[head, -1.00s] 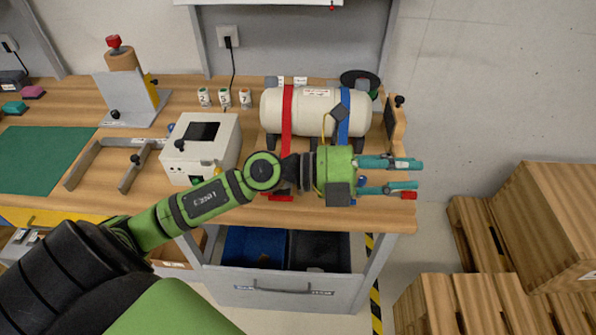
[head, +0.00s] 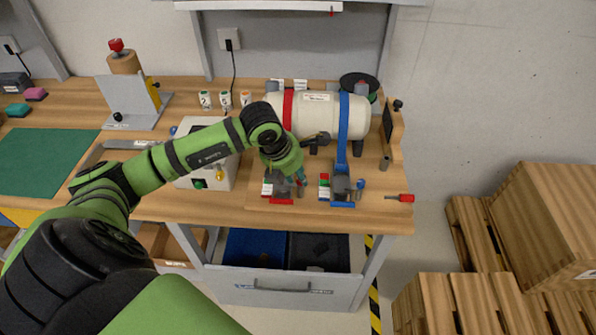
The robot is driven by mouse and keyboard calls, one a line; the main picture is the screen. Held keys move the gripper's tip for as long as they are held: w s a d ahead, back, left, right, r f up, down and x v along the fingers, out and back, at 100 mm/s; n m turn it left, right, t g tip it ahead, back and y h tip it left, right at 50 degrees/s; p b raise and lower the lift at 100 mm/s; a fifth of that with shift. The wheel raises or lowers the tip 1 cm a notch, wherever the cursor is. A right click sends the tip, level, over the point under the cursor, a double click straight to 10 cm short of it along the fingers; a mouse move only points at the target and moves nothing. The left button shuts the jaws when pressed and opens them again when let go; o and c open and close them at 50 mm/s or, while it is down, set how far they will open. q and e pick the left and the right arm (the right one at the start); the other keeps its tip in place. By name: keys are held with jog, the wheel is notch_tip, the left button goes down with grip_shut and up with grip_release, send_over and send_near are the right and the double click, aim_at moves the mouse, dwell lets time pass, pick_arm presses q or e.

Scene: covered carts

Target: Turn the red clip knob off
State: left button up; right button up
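The red clip (head: 281,200) sits at the table's front, below the red strap (head: 288,108) of the cream tank (head: 318,118). It has a grey body and a red base. My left gripper (head: 299,181) points down at the right side of this clip, its teal fingertips close to it. The fingers are small and partly covered by the gripper body, so I cannot tell how far apart they are. I cannot make out the red clip's knob; the fingers cover that side. My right gripper is not in view.
The blue clip (head: 343,190) stands just right of my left gripper, under the blue strap (head: 343,130). A red-handled screwdriver (head: 406,198) lies at the table's right end. A white box (head: 210,176) stands left, partly behind my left arm.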

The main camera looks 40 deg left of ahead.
pick_arm(q)
jog(key=shift+w+f, duration=0.2)
jog(key=shift+f, duration=0.45)
jog(key=shift+d, duration=0.1)
grip_shut()
